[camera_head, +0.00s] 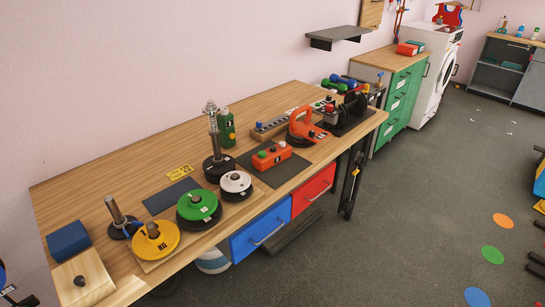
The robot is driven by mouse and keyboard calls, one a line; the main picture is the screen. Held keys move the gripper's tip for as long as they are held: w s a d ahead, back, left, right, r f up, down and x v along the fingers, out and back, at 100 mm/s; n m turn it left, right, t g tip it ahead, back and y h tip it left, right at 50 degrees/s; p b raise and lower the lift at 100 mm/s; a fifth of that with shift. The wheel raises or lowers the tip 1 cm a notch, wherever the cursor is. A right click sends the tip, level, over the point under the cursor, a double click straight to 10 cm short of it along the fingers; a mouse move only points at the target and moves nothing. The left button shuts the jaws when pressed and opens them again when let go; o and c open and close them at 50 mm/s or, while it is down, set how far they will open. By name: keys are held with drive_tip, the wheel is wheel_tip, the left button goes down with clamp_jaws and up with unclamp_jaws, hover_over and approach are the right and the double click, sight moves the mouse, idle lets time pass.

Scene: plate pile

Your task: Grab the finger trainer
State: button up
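An orange-red block with several round buttons on top (271,155) lies on a dark mat near the middle of the workbench. It looks most like the finger trainer, but at this size I cannot be sure. A dark device with a red part and upright black pieces (345,112) stands farther right on the bench. My gripper is not in view, and nothing is seen touching the orange-red block.
Weight plates, yellow (156,241), green (198,206) and white (236,183), sit on the bench's left half. A post with a metal top (214,140) and an orange kettlebell-like ring (305,122) stand near the block. A blue box (68,241) lies far left.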

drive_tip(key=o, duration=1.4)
